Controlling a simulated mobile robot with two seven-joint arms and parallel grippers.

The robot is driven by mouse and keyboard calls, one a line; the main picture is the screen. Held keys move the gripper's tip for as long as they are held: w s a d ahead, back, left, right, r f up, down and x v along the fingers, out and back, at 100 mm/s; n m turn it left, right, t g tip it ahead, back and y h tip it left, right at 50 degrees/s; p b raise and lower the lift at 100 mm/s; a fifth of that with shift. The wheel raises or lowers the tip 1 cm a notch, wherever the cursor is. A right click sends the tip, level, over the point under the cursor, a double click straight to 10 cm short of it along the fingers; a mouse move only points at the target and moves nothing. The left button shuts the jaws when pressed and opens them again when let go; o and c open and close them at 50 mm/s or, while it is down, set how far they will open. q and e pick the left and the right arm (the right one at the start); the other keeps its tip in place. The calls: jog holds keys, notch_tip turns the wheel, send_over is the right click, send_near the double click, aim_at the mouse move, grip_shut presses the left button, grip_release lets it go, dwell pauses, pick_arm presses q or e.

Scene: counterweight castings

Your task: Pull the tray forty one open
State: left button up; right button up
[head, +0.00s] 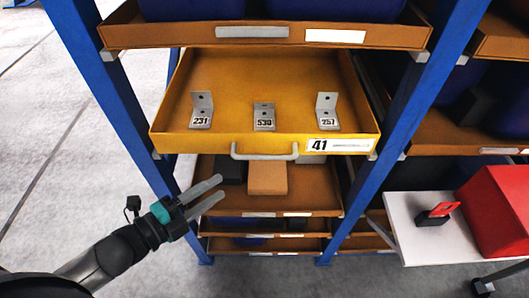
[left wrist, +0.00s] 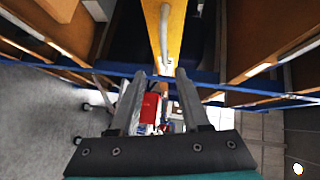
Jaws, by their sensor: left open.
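The yellow tray (head: 190,142) labelled 41 juts out of the blue rack, and its inside shows from above. A grey bar handle (head: 264,156) is on its front; tray front (left wrist: 176,40) and handle (left wrist: 164,35) also show in the left wrist view. Three grey angle brackets stand in the tray, tagged 231 (head: 202,110), 530 (head: 264,117) and what looks like 257 (head: 327,112). My left gripper (head: 220,187) is open and empty, below and left of the handle, apart from it. Its fingers show in the left wrist view (left wrist: 160,74). My right gripper is not in view.
A shelf above (head: 270,38) holds dark blue bins. At right, a white surface (head: 440,242) bears a red box (head: 500,210). The floor at left is clear.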

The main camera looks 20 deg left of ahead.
aim_at(264, 157)
pick_arm(q)
jog(key=x, duration=1)
jog(key=r+x, duration=0.1)
jog(key=x, duration=0.4)
jog(key=shift+w+d, duration=0.1)
jog(key=shift+d, duration=0.15)
grip_shut()
dwell(1.3)
